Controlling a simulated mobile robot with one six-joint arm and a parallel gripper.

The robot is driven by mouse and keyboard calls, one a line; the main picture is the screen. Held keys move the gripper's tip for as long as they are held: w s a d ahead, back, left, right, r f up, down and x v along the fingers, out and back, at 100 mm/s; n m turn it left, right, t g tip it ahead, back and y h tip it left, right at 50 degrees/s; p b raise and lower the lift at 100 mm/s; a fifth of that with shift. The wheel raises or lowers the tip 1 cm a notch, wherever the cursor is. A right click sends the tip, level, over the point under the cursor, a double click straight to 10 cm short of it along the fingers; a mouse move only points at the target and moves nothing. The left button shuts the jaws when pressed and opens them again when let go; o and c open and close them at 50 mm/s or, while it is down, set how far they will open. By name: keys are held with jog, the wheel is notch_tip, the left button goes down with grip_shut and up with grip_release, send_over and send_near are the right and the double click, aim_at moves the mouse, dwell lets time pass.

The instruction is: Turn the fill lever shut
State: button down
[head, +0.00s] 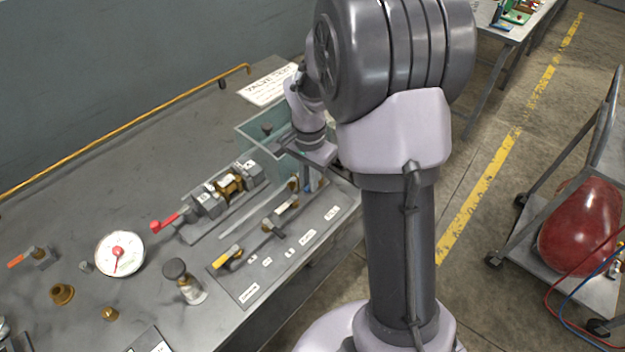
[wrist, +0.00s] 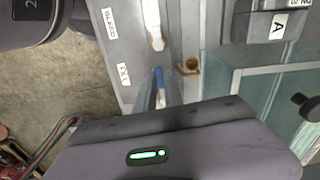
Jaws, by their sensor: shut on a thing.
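My gripper (head: 309,181) reaches down over the right end of the labelled valve panel (head: 247,297), close to the glass tank. It is shut on a small blue handle (wrist: 158,78), which shows at the edge of my gripper body in the wrist view. The fingertips are mostly hidden. This handle lies beside a small label whose text I cannot read surely, so I cannot confirm it is the fill lever. A yellow-tipped lever (head: 228,256) lies at the panel's near left end. A brass fitting (wrist: 188,66) sits beside the blue handle.
A glass tank (head: 244,131) stands right behind my gripper. A valve block with a red lever (head: 166,222) and a white dial gauge (head: 120,254) stand to the left on the bench. A cart (head: 530,224) stands right.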

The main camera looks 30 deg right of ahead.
jog(key=shift+w+m, duration=0.15)
jog(key=shift+m, duration=0.35)
jog(key=shift+a, duration=0.1)
jog(key=c, duration=1.5)
grip_release()
jog(key=shift+o, duration=0.2)
